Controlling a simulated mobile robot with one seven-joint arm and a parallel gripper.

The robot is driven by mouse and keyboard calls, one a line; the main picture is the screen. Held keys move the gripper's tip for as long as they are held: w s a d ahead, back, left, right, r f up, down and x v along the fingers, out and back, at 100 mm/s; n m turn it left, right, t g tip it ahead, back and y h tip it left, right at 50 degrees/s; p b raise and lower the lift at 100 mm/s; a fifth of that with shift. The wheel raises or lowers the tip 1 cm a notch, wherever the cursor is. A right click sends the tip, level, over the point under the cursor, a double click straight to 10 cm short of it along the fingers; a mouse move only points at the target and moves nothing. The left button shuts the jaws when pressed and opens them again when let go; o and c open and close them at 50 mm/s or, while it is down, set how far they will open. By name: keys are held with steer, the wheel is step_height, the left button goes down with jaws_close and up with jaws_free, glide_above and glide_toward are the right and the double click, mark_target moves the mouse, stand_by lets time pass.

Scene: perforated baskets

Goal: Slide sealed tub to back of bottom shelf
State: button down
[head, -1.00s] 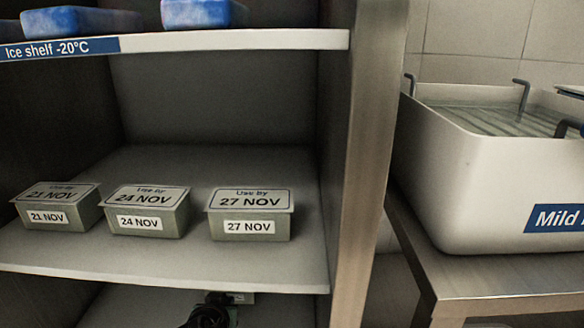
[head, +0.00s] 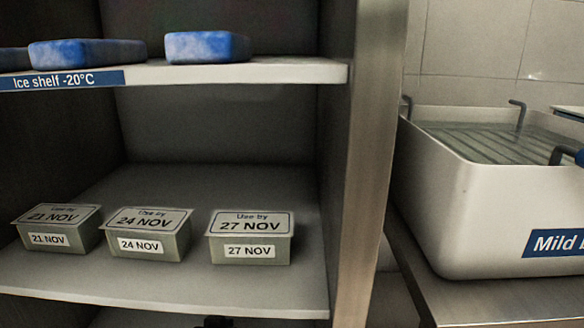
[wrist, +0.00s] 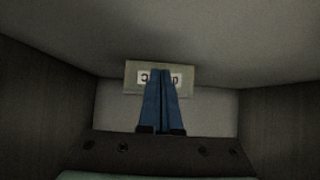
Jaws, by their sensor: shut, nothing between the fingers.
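In the wrist view a grey-green tub (wrist: 131,72) with a white label sits ahead of my gripper (wrist: 162,72). The blue fingers are shut together, with nothing between them. Their tips overlap the tub's labelled face and cover the middle of the label, so its text cannot be read. I cannot tell whether the tips touch the tub. In the head view the bottom shelf and this tub are below the picture; only a dark bit of my arm shows at the bottom edge.
Dark side walls (wrist: 32,85) flank the tub, with room on both sides. In the head view, the shelf above holds tubs marked 21 NOV (head: 55,228), 24 NOV (head: 148,235) and 27 NOV (head: 250,237). Blue ice packs (head: 207,47) lie higher; a white bath (head: 470,205) stands right.

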steer(key=s+p, duration=0.2)
steer(key=s, duration=0.1)
steer(key=s+p, duration=0.2)
steer(key=s+r+p, duration=0.1)
steer(key=s+p, duration=0.1)
steer(key=s, duration=0.1)
steer(key=shift+s+p, duration=0.3)
steer(key=shift+p, duration=0.1)
steer(key=s+r+p, duration=0.1)
steer(key=s+p, duration=0.5)
steer(key=s, duration=1.1)
steer(key=shift+s+r, duration=0.15)
steer(key=shift+r, duration=0.2)
steer(key=shift+d, duration=0.1)
